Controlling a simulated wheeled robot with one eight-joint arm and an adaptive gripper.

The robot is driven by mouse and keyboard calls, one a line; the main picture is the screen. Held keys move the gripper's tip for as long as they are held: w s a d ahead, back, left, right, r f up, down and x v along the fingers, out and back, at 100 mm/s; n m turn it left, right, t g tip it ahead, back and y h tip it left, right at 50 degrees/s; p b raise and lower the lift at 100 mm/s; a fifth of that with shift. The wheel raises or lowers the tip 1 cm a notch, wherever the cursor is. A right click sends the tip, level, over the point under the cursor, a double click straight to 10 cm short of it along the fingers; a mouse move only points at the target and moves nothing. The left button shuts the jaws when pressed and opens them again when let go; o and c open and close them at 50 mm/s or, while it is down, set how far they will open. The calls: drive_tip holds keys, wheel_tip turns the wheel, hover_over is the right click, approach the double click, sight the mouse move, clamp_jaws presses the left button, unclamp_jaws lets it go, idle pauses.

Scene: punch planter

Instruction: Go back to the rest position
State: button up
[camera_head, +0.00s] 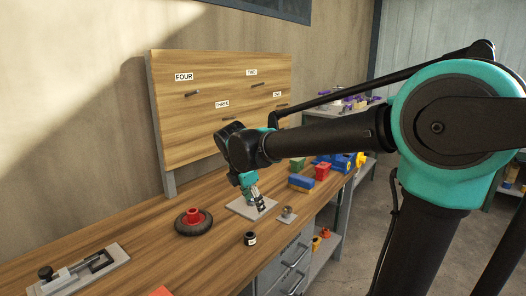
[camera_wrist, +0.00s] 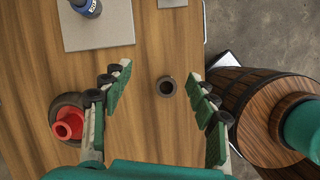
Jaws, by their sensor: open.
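My gripper (camera_head: 249,190) hangs over the workbench near its right edge, with its teal fingers pointing down. In the wrist view its two green-padded fingers (camera_wrist: 157,82) are spread wide with nothing between their pads. A small dark cup (camera_wrist: 166,87) stands on the wood below and shows between the fingertips in that view. The cup also shows in the head view (camera_head: 250,239), in front of the gripper and apart from it.
A red piece (camera_head: 193,217) sits in a black wheel. An upright wooden board (camera_head: 215,125) with labelled pegs stands behind. A barrel (camera_wrist: 250,100) is beside the bench.

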drive_tip(key=d+f+m, duration=0.1)
drive_tip(key=d+m, duration=0.1)
drive_tip(key=s+d+f+m, duration=0.1)
drive_tip(key=d+f+m, duration=0.1)
drive_tip(key=d, duration=0.1)
drive_tip(key=s+d+f+m, duration=0.1)
drive_tip(key=d+f+m, duration=0.1)
drive_tip(key=d, duration=0.1)
drive_tip(key=shift+d+f+m+y, duration=0.2)
drive_tip(key=shift+d+m+y, duration=0.1)
drive_tip(key=shift+y, duration=0.1)
drive_tip(key=s+d+f+m+t+y, duration=0.1)
drive_tip(key=s+d+f+m, duration=1.1)
drive_tip(key=m, duration=0.6)
drive_tip(key=shift+s+d+f+y, duration=0.3)
drive_tip(key=shift+s+d+f, duration=0.15)
drive_tip(key=shift+d, duration=0.35)
